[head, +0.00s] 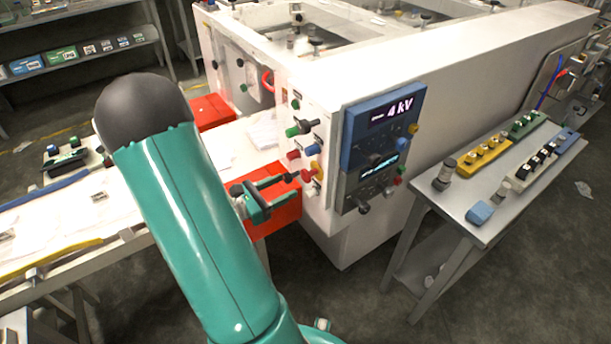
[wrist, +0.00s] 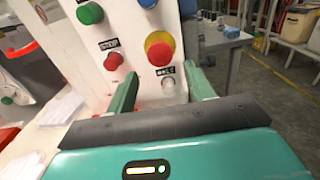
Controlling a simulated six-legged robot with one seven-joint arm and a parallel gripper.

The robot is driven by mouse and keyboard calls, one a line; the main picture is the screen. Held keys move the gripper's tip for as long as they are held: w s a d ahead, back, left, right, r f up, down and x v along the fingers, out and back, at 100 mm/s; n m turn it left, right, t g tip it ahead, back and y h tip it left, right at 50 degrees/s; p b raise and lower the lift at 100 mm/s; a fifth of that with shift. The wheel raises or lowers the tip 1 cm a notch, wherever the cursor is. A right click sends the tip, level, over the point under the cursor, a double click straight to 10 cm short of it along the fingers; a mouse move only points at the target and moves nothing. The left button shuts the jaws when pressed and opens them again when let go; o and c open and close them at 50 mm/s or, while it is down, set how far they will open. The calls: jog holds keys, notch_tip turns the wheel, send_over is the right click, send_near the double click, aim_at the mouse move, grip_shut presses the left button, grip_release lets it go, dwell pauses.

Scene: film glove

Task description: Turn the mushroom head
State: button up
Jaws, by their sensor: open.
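The mushroom head (wrist: 159,54) is a red button on a yellow collar. It sits on the white panel (wrist: 128,18) in the wrist view, ahead of my gripper. In the head view the mushroom head (head: 307,175) shows small and partly hidden at the panel's lower edge. My gripper (wrist: 163,84) is open and empty. Its two green fingers stand apart, and the button appears between and slightly above the fingertips. I cannot tell whether they touch it. In the head view my gripper (head: 292,186) points at the panel from the left.
A red button (wrist: 114,61) and a green button (wrist: 90,13) are left of the mushroom head. A pale knob (wrist: 168,84) lies below it. A blue "4 kV" display unit (head: 385,125) is to the right. A side table (head: 480,215) with button boxes stands further right.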

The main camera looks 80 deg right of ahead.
aim_at(303, 177)
jog(key=x, duration=0.8)
jog(key=c, duration=0.9)
